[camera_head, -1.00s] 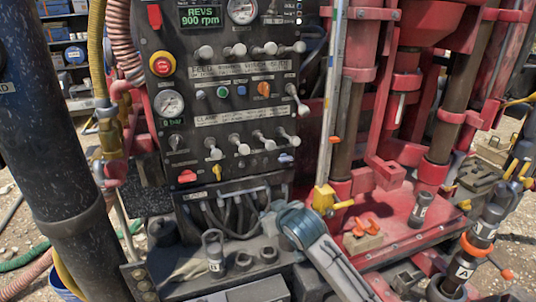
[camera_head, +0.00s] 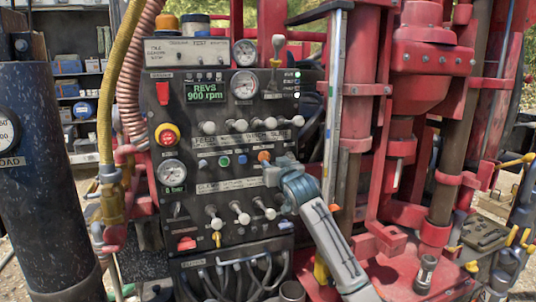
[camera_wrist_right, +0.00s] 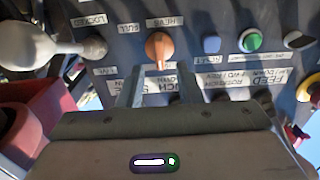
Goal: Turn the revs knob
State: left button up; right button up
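The revs knob is a small orange rotary knob (camera_head: 263,156) in the middle row of the dark control panel (camera_head: 210,75). In the right wrist view the orange knob (camera_wrist_right: 159,50) has a REVS label and a FULL label beside it. My right gripper (camera_head: 270,163) is just in front of the panel, close by the knob. In the right wrist view its two fingers (camera_wrist_right: 158,80) are apart, with the knob at the gap between their tips; contact cannot be told. The display (camera_head: 205,92) reads REVS 900 rpm. My left gripper is not in view.
Rows of grey levers (camera_head: 240,125) stick out above and below the knob. A blue button (camera_head: 242,159) and a green button (camera_head: 224,161) sit left of it. A red emergency button (camera_head: 167,135) is further left. Red drill posts (camera_head: 358,100) stand to the right.

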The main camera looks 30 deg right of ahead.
aim_at(268, 159)
jog(key=p+x, duration=0.2)
jog(key=x, duration=0.2)
jog(key=shift+w+r, duration=0.1)
jog(key=shift+w, duration=0.1)
jog(key=shift+w+d, duration=0.1)
jog(key=shift+w, duration=0.15)
grip_shut()
